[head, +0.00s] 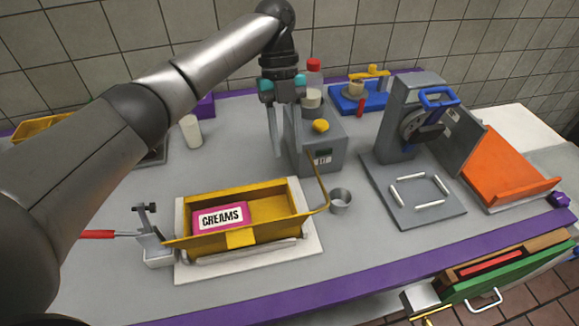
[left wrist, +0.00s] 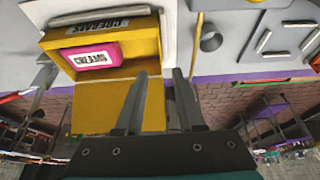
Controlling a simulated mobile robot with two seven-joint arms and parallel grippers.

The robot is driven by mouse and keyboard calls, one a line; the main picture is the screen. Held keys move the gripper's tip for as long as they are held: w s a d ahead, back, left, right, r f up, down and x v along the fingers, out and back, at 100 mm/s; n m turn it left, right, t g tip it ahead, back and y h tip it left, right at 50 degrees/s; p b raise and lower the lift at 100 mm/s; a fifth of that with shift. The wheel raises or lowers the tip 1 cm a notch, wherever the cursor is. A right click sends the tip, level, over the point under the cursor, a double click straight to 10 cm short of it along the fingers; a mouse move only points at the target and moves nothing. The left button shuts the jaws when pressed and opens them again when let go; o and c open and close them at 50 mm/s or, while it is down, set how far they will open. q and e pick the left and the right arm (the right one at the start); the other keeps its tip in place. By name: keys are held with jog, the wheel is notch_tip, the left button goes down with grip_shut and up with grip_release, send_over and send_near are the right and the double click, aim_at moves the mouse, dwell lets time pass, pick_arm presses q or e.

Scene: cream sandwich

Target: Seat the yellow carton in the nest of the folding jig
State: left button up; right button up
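The yellow carton (head: 258,205) lies open on the pale board of the folding jig (head: 300,250), flaps spread outward. A pink box labelled CREAMS (head: 221,217) lies inside its left part. The carton covers the nest, so I cannot tell how fully it is seated. The carton (left wrist: 130,42) and pink box (left wrist: 92,58) also show in the left wrist view. My left gripper (head: 287,150) points down, open and empty, above and behind the carton, apart from it. Its spread fingers show in the left wrist view (left wrist: 160,85). My right gripper is not in view.
A red-handled clamp (head: 148,235) stands left of the jig and a small grey cup (head: 341,200) to its right. A grey machine (head: 318,145) stands behind. A press with a blue handle (head: 410,120) and an orange ramp (head: 500,170) are farther right.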

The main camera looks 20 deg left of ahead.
pick_arm(q)
jog(key=shift+v, duration=1.65)
jog(key=shift+r+p, duration=0.1)
jog(key=shift+p, duration=0.25)
